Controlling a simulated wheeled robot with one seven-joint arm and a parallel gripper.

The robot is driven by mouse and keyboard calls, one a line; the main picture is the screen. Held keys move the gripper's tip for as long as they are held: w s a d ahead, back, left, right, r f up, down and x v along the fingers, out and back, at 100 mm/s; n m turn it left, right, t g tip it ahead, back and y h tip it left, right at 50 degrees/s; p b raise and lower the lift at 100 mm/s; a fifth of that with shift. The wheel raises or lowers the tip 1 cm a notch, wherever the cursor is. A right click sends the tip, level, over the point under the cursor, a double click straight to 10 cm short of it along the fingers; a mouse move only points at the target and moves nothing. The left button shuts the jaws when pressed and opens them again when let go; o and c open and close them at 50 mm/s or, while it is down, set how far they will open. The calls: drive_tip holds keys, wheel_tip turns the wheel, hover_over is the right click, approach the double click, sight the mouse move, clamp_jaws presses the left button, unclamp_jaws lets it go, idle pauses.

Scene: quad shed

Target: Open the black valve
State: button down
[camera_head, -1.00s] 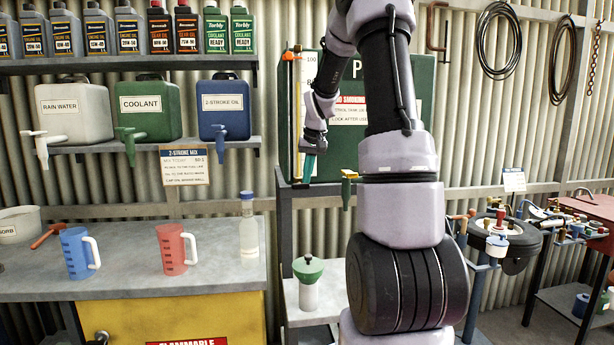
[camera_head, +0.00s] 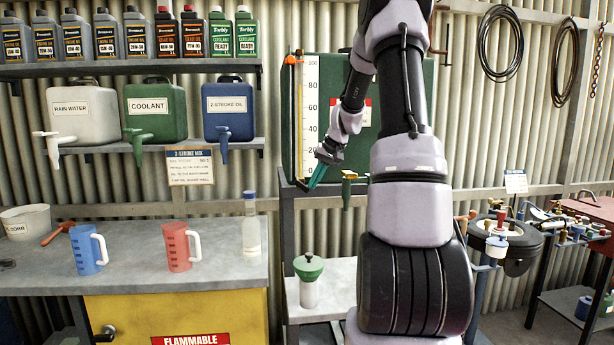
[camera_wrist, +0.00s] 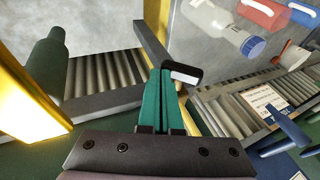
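A small black lever-like part with a pale face (camera_wrist: 184,73) shows right at my fingertips in the wrist view; I take it to be the black valve. My gripper (camera_head: 314,183) is at the lower end of the tank's level gauge (camera_head: 309,115). Its teal fingers (camera_wrist: 163,80) lie together with nothing visible between them. The fingertips are beside or against the black part; contact is not clear. In the head view the gripper hides most of this valve.
The green tank (camera_head: 338,90) stands behind my arm. A tap (camera_head: 348,185) is just right of the gripper. A funnel (camera_head: 308,268) stands below. The bench at left holds a blue jug (camera_head: 85,252), a red jug (camera_head: 178,248) and a clear bottle (camera_head: 250,230).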

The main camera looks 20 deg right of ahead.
drive_tip(key=shift+d+f, duration=0.2)
drive_tip(key=shift+f, duration=1.2)
drive_tip(key=shift+a+r, duration=0.1)
idle(0.7)
drive_tip(key=shift+w+a+r, duration=0.15)
drive_tip(key=shift+a, duration=0.25)
drive_tip(key=shift+w+a+r, duration=0.15)
drive_tip(key=shift+a, duration=0.2)
drive_tip(key=shift+r, duration=0.15)
drive_tip(key=d+v, duration=0.1)
drive_tip(key=v, duration=0.9)
drive_tip(key=shift+s, duration=0.4)
drive_tip(key=shift+d, duration=0.1)
